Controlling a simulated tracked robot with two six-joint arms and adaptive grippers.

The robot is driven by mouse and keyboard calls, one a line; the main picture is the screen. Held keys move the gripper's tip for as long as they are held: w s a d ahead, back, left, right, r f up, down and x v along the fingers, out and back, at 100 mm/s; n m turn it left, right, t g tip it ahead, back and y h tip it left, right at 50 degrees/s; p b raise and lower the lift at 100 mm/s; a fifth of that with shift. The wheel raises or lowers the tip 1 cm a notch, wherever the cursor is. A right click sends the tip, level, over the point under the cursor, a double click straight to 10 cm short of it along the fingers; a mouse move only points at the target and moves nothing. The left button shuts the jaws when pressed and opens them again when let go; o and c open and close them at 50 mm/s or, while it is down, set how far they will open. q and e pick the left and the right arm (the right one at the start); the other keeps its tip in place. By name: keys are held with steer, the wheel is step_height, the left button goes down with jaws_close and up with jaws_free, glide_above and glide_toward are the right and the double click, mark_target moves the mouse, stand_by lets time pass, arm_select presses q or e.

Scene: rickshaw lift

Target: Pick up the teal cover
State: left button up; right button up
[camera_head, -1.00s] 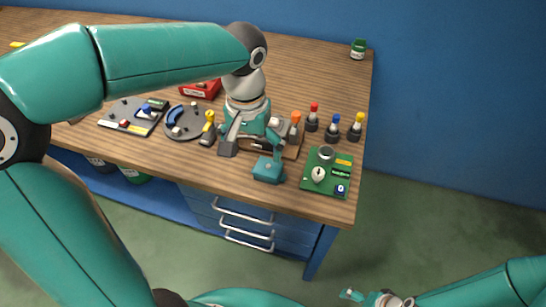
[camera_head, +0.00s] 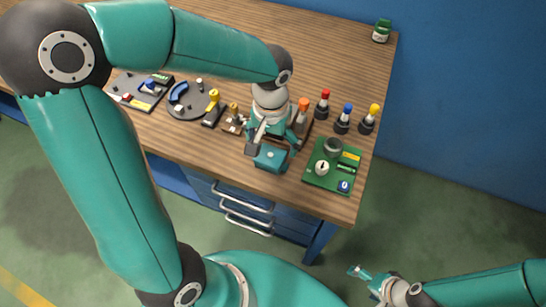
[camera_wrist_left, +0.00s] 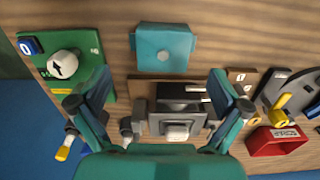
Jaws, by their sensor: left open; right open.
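The teal cover (camera_head: 271,158) is a small box-like piece with a round spot on top. It lies on the wooden bench near its front edge, left of the green board. In the left wrist view, the cover (camera_wrist_left: 163,45) sits beyond the fingertips, roughly centred between them. My left gripper (camera_head: 273,146) is open and empty, just behind and above the cover; it also shows in the left wrist view (camera_wrist_left: 159,92). I cannot tell whether a finger touches the cover. My right gripper (camera_head: 362,276) is open and empty, low at the right, off the bench.
A green board (camera_head: 332,166) with a knob lies close right of the cover. Several colour-topped drivers (camera_head: 343,119) stand behind it. A grey block fixture (camera_wrist_left: 178,123) lies under my left gripper. A round dark plate (camera_head: 194,101) is to the left.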

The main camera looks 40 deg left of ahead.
mark_target(271, 155)
arm_select(q)
steer(key=shift+w+a+f+p, duration=0.1)
steer(key=shift+f+p, duration=0.05)
steer(key=shift+f, duration=1.5)
steer(key=shift+a+f+p, duration=0.1)
steer(key=shift+f+p, duration=0.05)
steer(key=shift+f, duration=1.45)
steer(key=c, duration=1.3)
steer(key=shift+o, duration=0.2)
steer(key=shift+r, duration=0.1)
